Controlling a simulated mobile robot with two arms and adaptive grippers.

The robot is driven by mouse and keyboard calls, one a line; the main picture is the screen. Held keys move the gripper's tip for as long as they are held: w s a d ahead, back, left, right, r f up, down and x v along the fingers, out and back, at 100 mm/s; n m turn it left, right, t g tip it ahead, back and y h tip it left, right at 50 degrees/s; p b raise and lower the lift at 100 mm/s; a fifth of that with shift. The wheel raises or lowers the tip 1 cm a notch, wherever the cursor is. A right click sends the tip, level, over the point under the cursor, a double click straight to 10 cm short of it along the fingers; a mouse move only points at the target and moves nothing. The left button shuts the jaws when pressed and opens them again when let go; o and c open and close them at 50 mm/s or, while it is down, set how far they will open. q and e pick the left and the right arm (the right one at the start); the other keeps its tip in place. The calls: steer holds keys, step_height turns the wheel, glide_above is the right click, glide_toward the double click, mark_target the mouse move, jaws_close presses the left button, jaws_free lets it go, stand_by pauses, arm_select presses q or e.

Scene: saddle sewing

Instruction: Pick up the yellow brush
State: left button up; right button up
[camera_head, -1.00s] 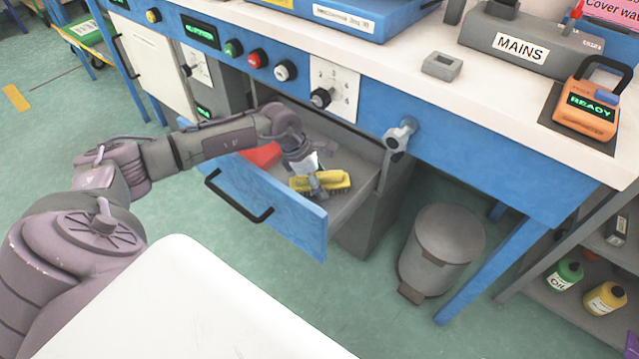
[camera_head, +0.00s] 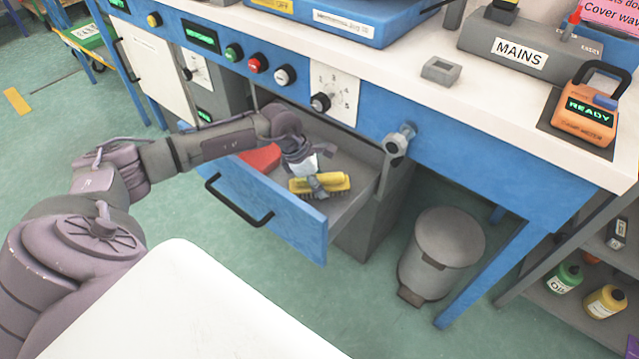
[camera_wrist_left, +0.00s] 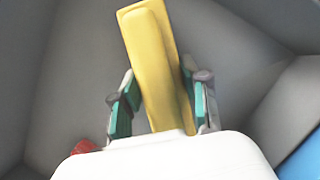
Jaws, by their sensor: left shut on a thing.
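The yellow brush (camera_head: 332,182) is in the open blue-fronted drawer (camera_head: 265,215), bristles downward. In the left wrist view the brush (camera_wrist_left: 152,55) runs lengthwise between the two green-padded fingers. My left gripper (camera_head: 316,186) reaches down into the drawer and is shut on the brush, with a finger across its near side. In the left wrist view the gripper (camera_wrist_left: 160,100) has one finger on each side of the brush. Whether the brush touches the drawer floor cannot be told. My right gripper is not in view.
A red object (camera_head: 262,158) lies in the drawer left of the brush. The drawer walls stand close around my gripper. A grey bin (camera_head: 440,250) stands on the floor to the right. A grey clamp-like fitting (camera_head: 398,140) sticks out from the bench front.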

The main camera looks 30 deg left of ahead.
mark_target(303, 183)
arm_select(q)
steer(key=s+a, duration=0.2)
steer(key=a, duration=0.1)
steer(key=shift+s+r+p, duration=0.3)
step_height(303, 183, up, 4)
steer(key=shift+a+f+p, duration=0.1)
steer(key=shift+f+p, duration=0.15)
steer(key=shift+p, duration=0.2)
step_height(303, 183, up, 10)
steer(key=p, duration=0.1)
steer(key=shift+r+p, duration=0.15)
steer(key=shift+p, duration=0.2)
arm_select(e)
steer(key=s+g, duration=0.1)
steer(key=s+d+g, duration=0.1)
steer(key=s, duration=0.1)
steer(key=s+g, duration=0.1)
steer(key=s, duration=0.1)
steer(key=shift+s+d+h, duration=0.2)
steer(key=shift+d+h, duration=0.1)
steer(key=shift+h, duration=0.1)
